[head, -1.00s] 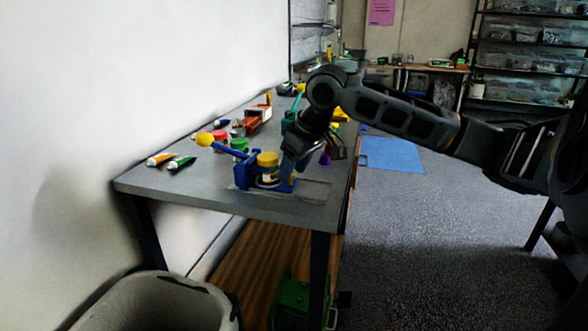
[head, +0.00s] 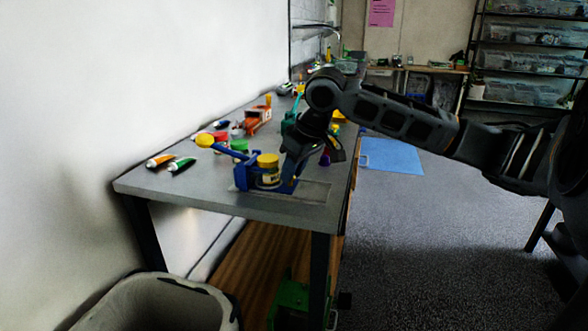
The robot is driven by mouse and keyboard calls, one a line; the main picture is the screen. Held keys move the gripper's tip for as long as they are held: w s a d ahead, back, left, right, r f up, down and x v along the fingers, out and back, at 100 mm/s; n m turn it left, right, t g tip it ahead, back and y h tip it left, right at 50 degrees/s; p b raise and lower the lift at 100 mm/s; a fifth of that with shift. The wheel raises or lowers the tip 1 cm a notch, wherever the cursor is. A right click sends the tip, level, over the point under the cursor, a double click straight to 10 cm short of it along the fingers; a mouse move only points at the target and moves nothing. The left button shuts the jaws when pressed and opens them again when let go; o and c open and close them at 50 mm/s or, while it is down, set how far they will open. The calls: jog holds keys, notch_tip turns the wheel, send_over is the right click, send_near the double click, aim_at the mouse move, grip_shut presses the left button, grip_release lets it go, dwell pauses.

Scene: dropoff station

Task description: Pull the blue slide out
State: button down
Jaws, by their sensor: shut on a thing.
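The blue slide (head: 244,172) sits near the front edge of the grey table, with a yellow-lidded jar (head: 268,174) standing on or in it. A blue arm with a yellow knob (head: 204,140) sticks out from it to the upper left. My gripper (head: 291,179) reaches down at the right side of the blue slide, beside the jar. It is shut on the blue slide's right end; the fingertips are small and partly hidden.
Paint tubes (head: 181,165) and red- and green-lidded jars (head: 239,147) lie to the left and behind. An orange-brown box (head: 257,115) stands farther back. A grey flat strip (head: 315,192) lies right of the slide. A bin (head: 150,300) stands below the table's front.

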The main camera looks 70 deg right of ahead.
jog(key=shift+d, duration=0.1)
jog(key=s, duration=0.8)
jog(key=shift+s+d, duration=0.25)
jog(key=shift+d, duration=0.15)
jog(key=c, duration=1.1)
grip_release()
jog(key=shift+s, duration=0.1)
jog(key=shift+o, duration=1)
jog(key=d+p+v, duration=0.1)
jog(key=v, duration=0.6)
jog(key=shift+a+r, duration=0.4)
jog(key=shift+a, duration=0.15)
